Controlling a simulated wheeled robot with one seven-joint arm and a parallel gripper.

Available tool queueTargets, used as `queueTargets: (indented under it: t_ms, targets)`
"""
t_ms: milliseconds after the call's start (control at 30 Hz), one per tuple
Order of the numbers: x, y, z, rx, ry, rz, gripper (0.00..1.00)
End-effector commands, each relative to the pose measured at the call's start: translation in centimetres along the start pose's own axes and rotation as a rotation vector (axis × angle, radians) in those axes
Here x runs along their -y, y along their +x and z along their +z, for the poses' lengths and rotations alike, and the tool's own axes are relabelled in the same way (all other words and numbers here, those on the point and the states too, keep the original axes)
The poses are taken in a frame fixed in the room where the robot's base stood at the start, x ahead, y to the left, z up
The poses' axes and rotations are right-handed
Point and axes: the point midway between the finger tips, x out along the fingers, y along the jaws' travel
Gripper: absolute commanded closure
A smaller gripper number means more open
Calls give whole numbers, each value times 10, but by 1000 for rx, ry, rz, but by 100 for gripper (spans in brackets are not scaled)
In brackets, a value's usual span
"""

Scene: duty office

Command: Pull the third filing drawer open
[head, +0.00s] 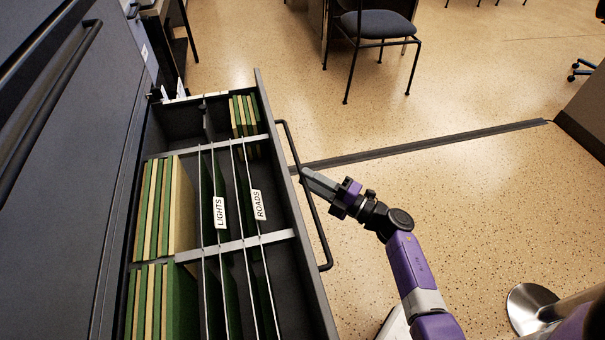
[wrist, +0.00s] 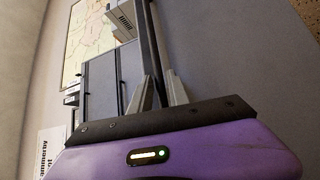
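A dark grey filing drawer (head: 297,245) stands far out from its cabinet in the head view, with its inside showing. It holds green and cream folders and dividers labelled LIGHTS and ROADS. A black bar handle (head: 316,225) runs along its front. My gripper (head: 304,173) is at this handle, nearer its far end. In the wrist view a dark bar (wrist: 156,50) passes between the two grey fingers (wrist: 162,90), which look closed on it. The exact contact is hard to see. Which drawer of the stack this is cannot be told.
The cabinet front (head: 75,170) with another bar handle (head: 45,100) fills the left. A dark chair (head: 378,24) stands at the back. A dark floor strip (head: 430,143) crosses the speckled floor. The floor right of the drawer is mostly clear.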

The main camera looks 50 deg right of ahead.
Motion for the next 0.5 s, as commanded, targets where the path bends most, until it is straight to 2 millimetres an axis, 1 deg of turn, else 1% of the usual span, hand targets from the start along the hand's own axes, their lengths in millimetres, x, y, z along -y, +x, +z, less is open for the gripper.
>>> queueTargets:
  t_ms: [33,100,233,333,500]
  targets:
    - [0,-10,0,1,1,-1,79]
    - [0,-21,0,2,1,-1,79]
    - [0,-39,0,0,0,-1,79]
    - [0,-47,0,0,0,0,79]
    - [0,-51,0,-1,0,1,79]
